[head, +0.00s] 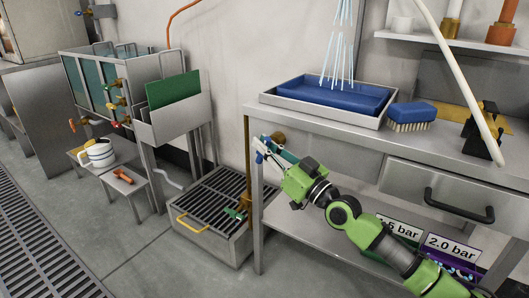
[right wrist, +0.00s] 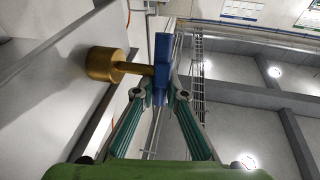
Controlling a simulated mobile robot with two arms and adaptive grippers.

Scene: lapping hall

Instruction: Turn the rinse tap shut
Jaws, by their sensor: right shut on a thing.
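The rinse tap has a brass body (head: 279,137) at the left end of the steel bench, and it also shows as a brass cylinder and stem in the right wrist view (right wrist: 104,63). Its blue handle (right wrist: 163,50) stands upright in that view, at the end of the stem. My right gripper (head: 267,150) reaches it from the right. In the right wrist view its fingertips (right wrist: 161,94) are closed on the lower part of the blue handle. Pale blue water streams (head: 341,45) fall into a blue tray (head: 335,95) on the bench. My left gripper is not in view.
A blue brush (head: 411,113) and a black stand (head: 484,135) are on the bench, above a drawer with a black handle (head: 459,205). Open floor lies front left.

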